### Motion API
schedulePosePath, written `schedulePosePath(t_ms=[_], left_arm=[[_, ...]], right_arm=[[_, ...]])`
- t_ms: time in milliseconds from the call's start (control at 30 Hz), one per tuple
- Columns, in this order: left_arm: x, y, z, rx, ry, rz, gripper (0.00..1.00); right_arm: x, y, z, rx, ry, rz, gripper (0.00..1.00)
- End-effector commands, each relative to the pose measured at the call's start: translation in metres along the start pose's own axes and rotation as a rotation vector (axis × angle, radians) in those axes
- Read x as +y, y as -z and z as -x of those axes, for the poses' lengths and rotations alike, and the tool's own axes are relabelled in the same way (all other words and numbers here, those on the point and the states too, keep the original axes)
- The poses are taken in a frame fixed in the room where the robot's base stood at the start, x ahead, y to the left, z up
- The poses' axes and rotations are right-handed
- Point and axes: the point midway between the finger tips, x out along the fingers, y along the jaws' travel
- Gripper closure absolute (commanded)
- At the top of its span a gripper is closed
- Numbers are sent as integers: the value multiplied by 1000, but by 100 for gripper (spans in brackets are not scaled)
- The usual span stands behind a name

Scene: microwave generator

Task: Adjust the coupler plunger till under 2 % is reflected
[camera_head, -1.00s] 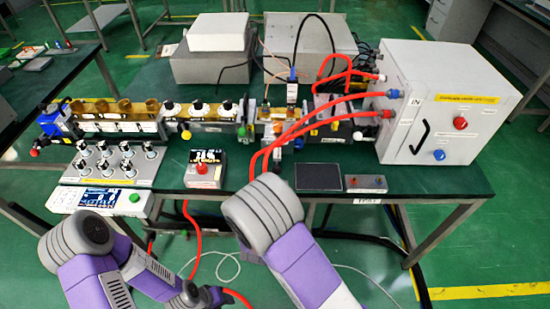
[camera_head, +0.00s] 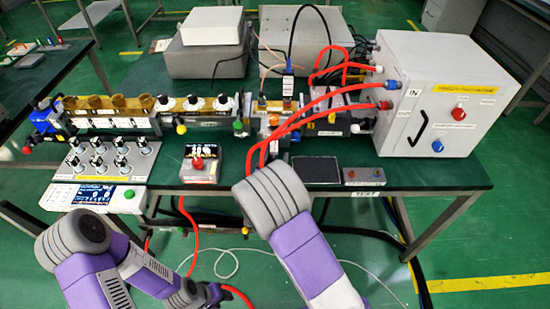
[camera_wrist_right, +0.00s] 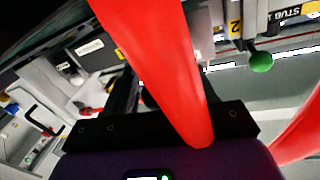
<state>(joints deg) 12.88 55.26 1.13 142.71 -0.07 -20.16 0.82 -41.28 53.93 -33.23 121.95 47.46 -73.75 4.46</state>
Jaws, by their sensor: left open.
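A waveguide line runs along the back of the bench, with a row of brown cylinders (camera_head: 103,102), several black-and-white knobs (camera_head: 193,102) and a green knob (camera_head: 238,124). I cannot tell which part is the coupler plunger. A small meter box (camera_head: 200,164) has a lit display, too small to read. My left gripper (camera_head: 213,292) is open, low in front of the bench, away from the line. My right gripper is hidden behind its own wrist in the head view. In the right wrist view its dark body (camera_wrist_right: 160,125) shows behind a red hose; its fingertips are unclear.
Red hoses (camera_head: 320,98) arch from the grey cabinet (camera_head: 465,75) across the line near my right arm. A knob panel (camera_head: 108,160) and a white display box (camera_head: 95,197) stand at the left. A dark pad (camera_head: 316,170) lies at the front. A green knob (camera_wrist_right: 261,62) shows in the wrist view.

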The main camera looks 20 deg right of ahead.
Motion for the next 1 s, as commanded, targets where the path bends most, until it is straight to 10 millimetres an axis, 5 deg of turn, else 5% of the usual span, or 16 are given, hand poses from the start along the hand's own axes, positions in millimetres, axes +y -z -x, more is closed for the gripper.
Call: schedulePosePath(t_ms=[333,867,900,1000], left_arm=[[0,0,0,0,0,0,57],[-1,0,-3,0,0,0,57],[-1,0,-3,0,0,0,57],[-1,0,-3,0,0,0,57]], right_arm=[[0,0,0,0,0,0,100],[2,0,10,-1,1,0,100],[2,0,10,-1,1,0,65],[2,0,10,-1,1,0,49]])
